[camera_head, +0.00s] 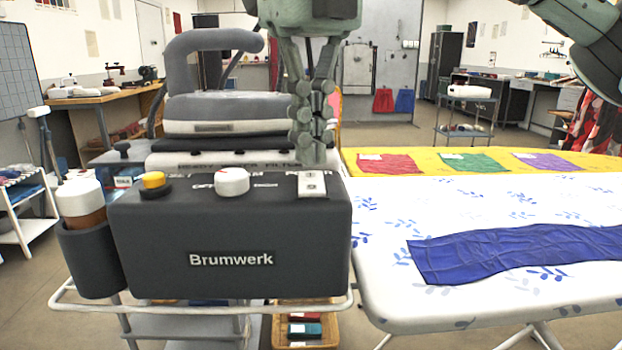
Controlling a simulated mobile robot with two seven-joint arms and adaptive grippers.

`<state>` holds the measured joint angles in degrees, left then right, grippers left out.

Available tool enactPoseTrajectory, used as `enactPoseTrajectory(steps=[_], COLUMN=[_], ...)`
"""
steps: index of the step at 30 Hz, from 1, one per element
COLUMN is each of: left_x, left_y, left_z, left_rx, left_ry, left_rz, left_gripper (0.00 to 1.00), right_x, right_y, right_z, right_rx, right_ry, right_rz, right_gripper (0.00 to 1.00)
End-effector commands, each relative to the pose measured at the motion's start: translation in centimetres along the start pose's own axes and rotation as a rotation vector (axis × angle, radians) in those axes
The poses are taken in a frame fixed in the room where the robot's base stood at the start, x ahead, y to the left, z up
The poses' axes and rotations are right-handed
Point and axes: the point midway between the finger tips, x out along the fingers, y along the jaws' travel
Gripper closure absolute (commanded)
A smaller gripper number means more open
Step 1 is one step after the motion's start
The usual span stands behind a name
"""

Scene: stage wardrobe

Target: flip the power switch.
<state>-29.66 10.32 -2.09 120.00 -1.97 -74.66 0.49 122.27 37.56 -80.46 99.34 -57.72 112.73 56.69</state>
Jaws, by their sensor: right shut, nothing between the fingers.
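The power switch (312,186) is a small white rocker plate with dark marks, at the right end of the sloped top of the dark grey Brumwerk box (228,262). My right gripper (315,157) points straight down just above and behind the switch in this view. Its fingers are closed together with nothing between them. I cannot tell whether the fingertips touch the box or the switch's far edge. My left gripper is not in view.
A white knob (232,181) and a yellow button (153,181) sit left of the switch. A grey iron (213,112) stands behind. A cup holder with a bottle (82,205) hangs at left. The ironing board (400,295) with blue cloth (500,252) lies at right.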

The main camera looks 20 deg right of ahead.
Motion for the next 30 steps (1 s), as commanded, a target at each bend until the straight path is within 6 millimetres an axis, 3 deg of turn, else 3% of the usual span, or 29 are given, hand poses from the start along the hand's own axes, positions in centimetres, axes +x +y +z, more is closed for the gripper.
enactPoseTrajectory(steps=[30], left_x=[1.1], left_y=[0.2], left_z=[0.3], left_rx=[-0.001], left_ry=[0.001], left_rz=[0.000], left_gripper=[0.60], right_x=[1.6], right_y=[0.0], right_z=[0.0], right_rx=[0.000], right_ry=[0.000], right_rz=[0.000], right_gripper=[1.00])
